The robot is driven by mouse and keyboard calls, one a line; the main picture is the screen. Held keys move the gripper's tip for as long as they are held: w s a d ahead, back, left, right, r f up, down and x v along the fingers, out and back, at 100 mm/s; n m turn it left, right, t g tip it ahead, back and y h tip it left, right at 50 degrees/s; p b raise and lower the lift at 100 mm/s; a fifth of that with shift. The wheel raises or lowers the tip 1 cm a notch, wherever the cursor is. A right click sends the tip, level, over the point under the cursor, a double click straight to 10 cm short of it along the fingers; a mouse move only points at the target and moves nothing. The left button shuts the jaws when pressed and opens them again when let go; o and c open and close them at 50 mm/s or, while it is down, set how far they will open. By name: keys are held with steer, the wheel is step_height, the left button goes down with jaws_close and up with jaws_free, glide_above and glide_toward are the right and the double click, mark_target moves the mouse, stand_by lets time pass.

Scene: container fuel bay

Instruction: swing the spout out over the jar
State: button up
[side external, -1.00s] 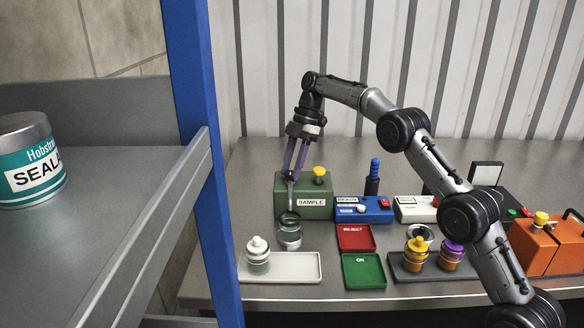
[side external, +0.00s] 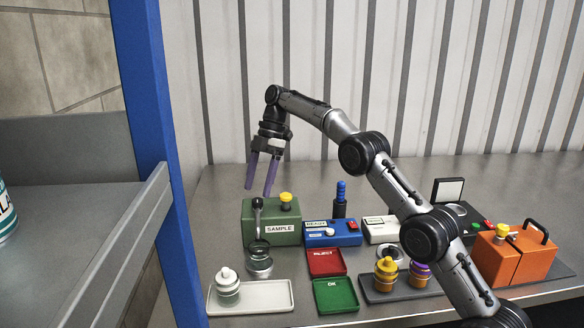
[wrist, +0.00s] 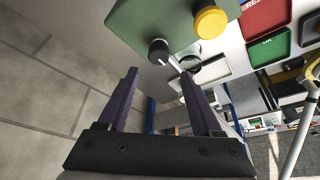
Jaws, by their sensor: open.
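The green SAMPLE box (side external: 271,232) stands at the back left of the bench, with a yellow knob (side external: 286,198) on top. The spout (side external: 258,222) has a dark round knob on the box and a thin metal arm reaching forward and down. Its outer end appears over the mouth of the open glass jar (side external: 260,268), which stands in front of the box. My gripper (side external: 258,191) is open and empty, its purple fingers just above the spout's knob and apart from it. In the wrist view, the spout knob (wrist: 159,51) shows beyond the parted fingertips.
A white tray (side external: 276,298) with a white-capped jar (side external: 227,287) lies front left. Red (side external: 326,263) and green (side external: 335,296) trays lie right of the jar. A blue READY box (side external: 332,235) is beside the SAMPLE box. A blue post (side external: 153,160) stands at left.

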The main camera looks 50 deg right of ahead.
steer(key=s+a+r, duration=0.1)
steer(key=s+r, duration=0.8)
steer(key=s, duration=0.4)
steer(key=shift+s+a+r, duration=0.25)
steer(key=shift+s+a, duration=0.05)
steer(key=s+a+r+m+t+h, duration=0.1)
steer(key=s+a+r, duration=0.25)
steer(key=s, duration=0.45)
steer(key=s+a+r+m+t+h, duration=0.1)
steer(key=s+a+r, duration=0.25)
steer(key=s, duration=0.45)
steer(key=s+d+f+m+t+h, duration=0.1)
steer(key=s+f+m, duration=0.4)
steer(key=f+m, duration=0.2)
steer(key=s+d+f+m+t+h, duration=0.1)
steer(key=s+f+m+t, duration=0.1)
steer(key=s+f+m, duration=0.4)
step_height(320, 180, down, 2)
steer(key=m, duration=0.3)
steer(key=shift+s+f+t, duration=0.15)
steer(key=shift+f+t, duration=0.1)
steer(key=shift+t, duration=0.05)
